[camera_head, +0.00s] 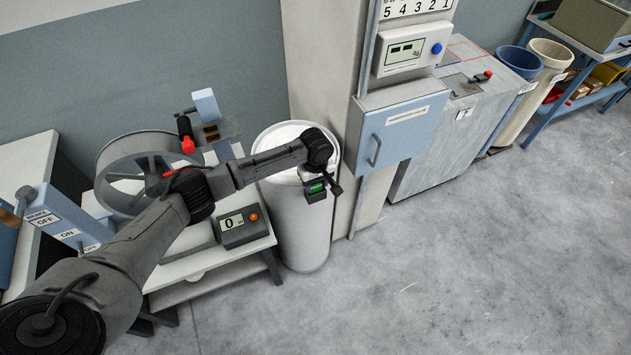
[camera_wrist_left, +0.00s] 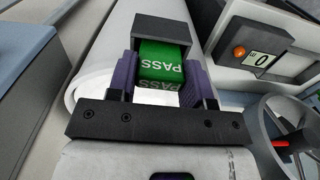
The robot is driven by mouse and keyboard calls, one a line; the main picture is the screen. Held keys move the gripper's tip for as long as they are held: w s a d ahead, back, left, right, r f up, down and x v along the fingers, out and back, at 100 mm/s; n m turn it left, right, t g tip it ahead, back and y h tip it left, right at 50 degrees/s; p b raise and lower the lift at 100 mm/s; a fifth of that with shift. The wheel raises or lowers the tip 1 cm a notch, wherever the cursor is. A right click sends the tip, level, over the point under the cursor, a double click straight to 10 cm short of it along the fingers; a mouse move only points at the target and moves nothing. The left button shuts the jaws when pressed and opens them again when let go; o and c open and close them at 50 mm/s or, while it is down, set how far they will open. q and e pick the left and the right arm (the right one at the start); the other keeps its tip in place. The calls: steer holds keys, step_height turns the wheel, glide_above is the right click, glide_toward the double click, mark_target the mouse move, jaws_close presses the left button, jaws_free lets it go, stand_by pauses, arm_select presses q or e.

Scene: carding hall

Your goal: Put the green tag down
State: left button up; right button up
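The green tag (camera_wrist_left: 162,62), marked PASS, shows upside down in the left wrist view between the two purple fingers of my left gripper (camera_wrist_left: 158,82). The fingers appear to touch its sides. Its far end meets a dark grey holder (camera_wrist_left: 165,27); I cannot tell how deep it sits there. In the head view the tag (camera_head: 316,187) is a small green patch under my left gripper (camera_head: 316,182), at the dark holder (camera_head: 317,196) on the front of a tall white can (camera_head: 302,232). My right gripper is not in view.
A blue box with a handle (camera_head: 400,132) is on the pillar just right of the can. A scale with a display (camera_head: 240,226) stands on the bench to its left, beside a grey spoked wheel (camera_head: 137,172). The floor (camera_head: 450,270) at right is clear.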

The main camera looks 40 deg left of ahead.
arm_select(q)
steer(key=o, duration=0.5)
steer(key=shift+c, duration=0.2)
step_height(320, 180, up, 12)
steer(key=p, duration=0.1)
steer(key=s+d+f+m+t+h, duration=0.2)
steer(key=s+d+f+m, duration=0.8)
steer(key=s+d+f, duration=0.5)
steer(key=s+r+m+y, duration=0.1)
steer(key=s+r+m, duration=0.1)
steer(key=s, duration=0.8)
steer(key=s+a+r+m+t, duration=0.1)
steer(key=s+r+m, duration=0.1)
steer(key=s, duration=0.8)
steer(key=shift+s+m+t+y, duration=0.25)
steer(key=shift+m+t+y, duration=0.05)
steer(key=shift+m+y, duration=0.1)
